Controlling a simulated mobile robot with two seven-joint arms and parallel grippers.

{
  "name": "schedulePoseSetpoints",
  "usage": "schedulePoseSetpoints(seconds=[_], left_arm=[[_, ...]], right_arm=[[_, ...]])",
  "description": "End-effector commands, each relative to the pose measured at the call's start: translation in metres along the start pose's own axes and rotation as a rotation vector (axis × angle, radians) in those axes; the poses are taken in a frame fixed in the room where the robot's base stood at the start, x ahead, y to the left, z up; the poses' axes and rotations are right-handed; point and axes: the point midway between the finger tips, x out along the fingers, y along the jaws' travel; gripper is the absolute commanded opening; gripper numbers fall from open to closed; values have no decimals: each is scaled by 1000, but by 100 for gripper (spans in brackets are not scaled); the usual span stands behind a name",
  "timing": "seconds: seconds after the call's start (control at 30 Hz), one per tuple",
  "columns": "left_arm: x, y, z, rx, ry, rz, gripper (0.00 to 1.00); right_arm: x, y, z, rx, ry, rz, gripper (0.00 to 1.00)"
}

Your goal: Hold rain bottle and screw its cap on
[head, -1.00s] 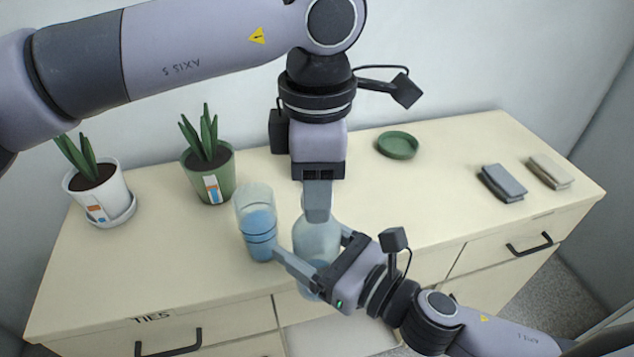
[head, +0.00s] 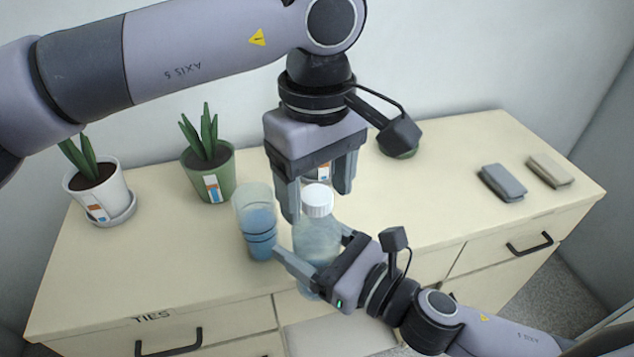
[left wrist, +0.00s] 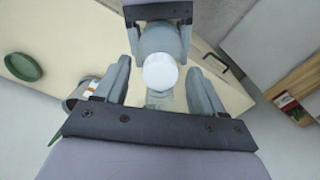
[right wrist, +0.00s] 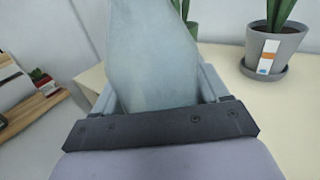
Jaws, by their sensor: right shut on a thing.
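The rain bottle (head: 316,243) is clear and bluish, and stands upright near the front of the cabinet top. My right gripper (head: 312,262) is shut on its body; the bottle also fills the middle of the right wrist view (right wrist: 152,60). The white cap (head: 317,200) sits on the bottle's mouth; how tightly it is seated I cannot tell. It shows as a white disc in the left wrist view (left wrist: 160,72). My left gripper (head: 318,200) is open above the bottle, its fingers apart on either side of the cap and not touching it.
Potted plants (head: 208,170) stand at the back left. A green dish (left wrist: 23,67) lies behind my left gripper. Folded cloths (head: 502,183) lie at the right.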

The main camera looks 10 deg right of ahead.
Motion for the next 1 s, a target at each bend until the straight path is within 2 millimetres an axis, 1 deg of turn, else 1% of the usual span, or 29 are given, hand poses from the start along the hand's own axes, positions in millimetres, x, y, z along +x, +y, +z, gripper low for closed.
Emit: schedulePoseSetpoints(seconds=[0.17,0.27,0.37,0.6,0.7,0.83,1.0], left_arm=[[-2,0,0,-1,0,1,69],[-10,0,0,-2,2,2,69],[-26,1,0,-1,2,3,69],[-78,1,0,-2,2,3,69],[-96,0,0,-2,1,2,69],[-112,0,0,-1,1,0,69],[-120,0,0,0,0,1,69]], right_arm=[[0,0,1,0,-2,0,0],[0,0,1,0,-2,0,0],[0,0,1,0,-2,0,0],[0,0,1,0,-2,0,0],[0,0,1,0,-2,0,0],[0,0,1,0,-2,0,0],[0,0,1,0,-2,0,0]])
